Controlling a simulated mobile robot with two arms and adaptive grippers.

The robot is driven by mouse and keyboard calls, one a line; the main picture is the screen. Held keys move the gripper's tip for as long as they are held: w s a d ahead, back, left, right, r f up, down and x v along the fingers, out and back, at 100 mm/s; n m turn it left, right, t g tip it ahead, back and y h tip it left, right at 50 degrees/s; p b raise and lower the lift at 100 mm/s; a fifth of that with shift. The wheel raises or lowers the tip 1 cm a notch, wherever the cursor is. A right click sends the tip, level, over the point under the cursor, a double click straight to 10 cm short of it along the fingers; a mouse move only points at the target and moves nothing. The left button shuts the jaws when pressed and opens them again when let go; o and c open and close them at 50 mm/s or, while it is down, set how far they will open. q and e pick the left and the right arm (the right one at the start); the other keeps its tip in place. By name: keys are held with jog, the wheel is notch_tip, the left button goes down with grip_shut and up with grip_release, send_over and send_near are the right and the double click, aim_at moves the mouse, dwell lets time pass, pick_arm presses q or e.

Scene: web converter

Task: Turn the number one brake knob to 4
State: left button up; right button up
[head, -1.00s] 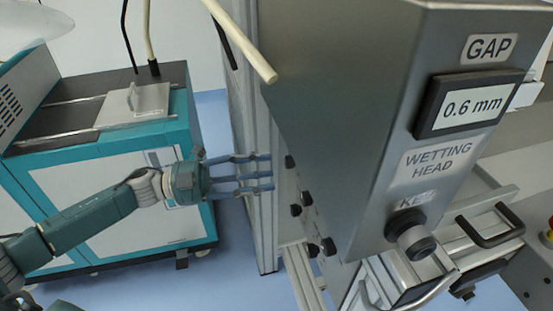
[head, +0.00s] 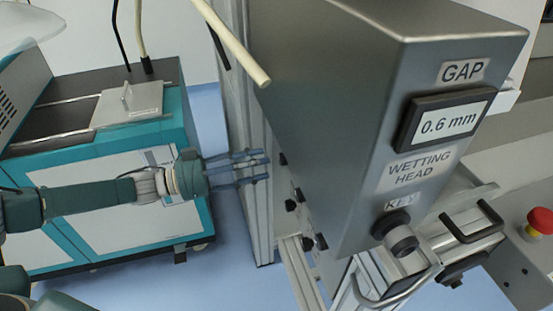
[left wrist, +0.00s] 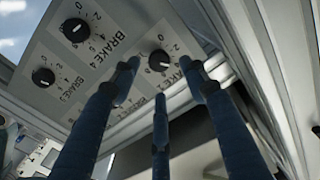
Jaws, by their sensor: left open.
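In the left wrist view, a light panel carries several black round knobs with number scales and BRAKE labels. One knob (left wrist: 160,61) lies between and just beyond the fingertips of my left gripper (left wrist: 160,76). Another knob (left wrist: 75,30) is at the upper left, and a third knob (left wrist: 43,76) is below it.
The grey wetting head box (head: 330,120) has a gap display (head: 447,122) and a key switch (head: 395,233). A metal post (head: 233,130) stands beside my left fingers. A teal and white machine (head: 110,200) stands behind my left arm. A red button (head: 540,220) is at the right.

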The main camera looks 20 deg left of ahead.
aim_at(279, 159)
pick_arm(q)
jog(key=x, duration=0.5)
jog(key=shift+w+d, duration=0.15)
grip_shut()
